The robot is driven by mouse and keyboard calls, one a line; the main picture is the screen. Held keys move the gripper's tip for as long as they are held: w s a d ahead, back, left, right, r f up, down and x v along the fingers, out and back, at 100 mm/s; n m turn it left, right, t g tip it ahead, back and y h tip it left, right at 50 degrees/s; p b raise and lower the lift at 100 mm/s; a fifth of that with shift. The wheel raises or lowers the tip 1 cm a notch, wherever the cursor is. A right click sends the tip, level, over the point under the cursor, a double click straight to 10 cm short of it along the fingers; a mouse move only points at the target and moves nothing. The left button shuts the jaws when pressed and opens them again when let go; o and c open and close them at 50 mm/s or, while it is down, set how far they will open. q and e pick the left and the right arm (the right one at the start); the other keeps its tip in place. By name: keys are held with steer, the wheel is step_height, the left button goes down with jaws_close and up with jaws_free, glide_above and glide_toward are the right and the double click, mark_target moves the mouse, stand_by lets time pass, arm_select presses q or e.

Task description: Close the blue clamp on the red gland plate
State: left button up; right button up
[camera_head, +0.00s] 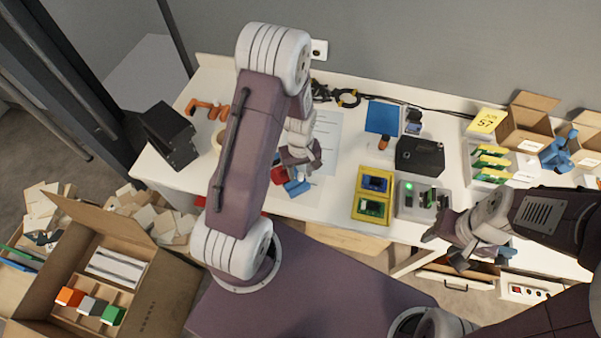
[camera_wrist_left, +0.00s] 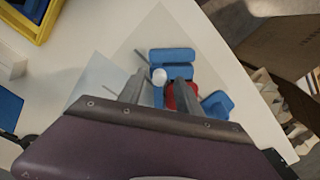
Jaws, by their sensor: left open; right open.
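The blue clamp (camera_wrist_left: 172,54) lies on a pale sheet on the bench in the left wrist view; its blue part also shows in the head view (camera_head: 297,188). The red gland plate (camera_wrist_left: 192,95) is beside the blue parts, partly hidden by a finger of my left gripper. A small white round piece (camera_wrist_left: 159,76) shows between the fingers. A separate-looking blue piece (camera_wrist_left: 217,104) lies right of the red. My left gripper (camera_wrist_left: 158,82) is open over these parts; contact cannot be told. My right gripper (camera_head: 444,250) is open and empty near the bench's front edge.
A yellow tray (camera_head: 355,208) with blue and green modules stands right of the clamp. A grey fixture (camera_head: 405,212) and a black box (camera_head: 420,155) stand farther right. Orange clamps (camera_head: 205,108) and a black stand (camera_head: 170,135) are at left. An open drawer (camera_head: 440,275) juts out at front.

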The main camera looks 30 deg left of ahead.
arm_select(q)
steer(key=shift+f, duration=0.25)
steer(key=shift+d, duration=0.15)
jaws_close()
stand_by(1.1)
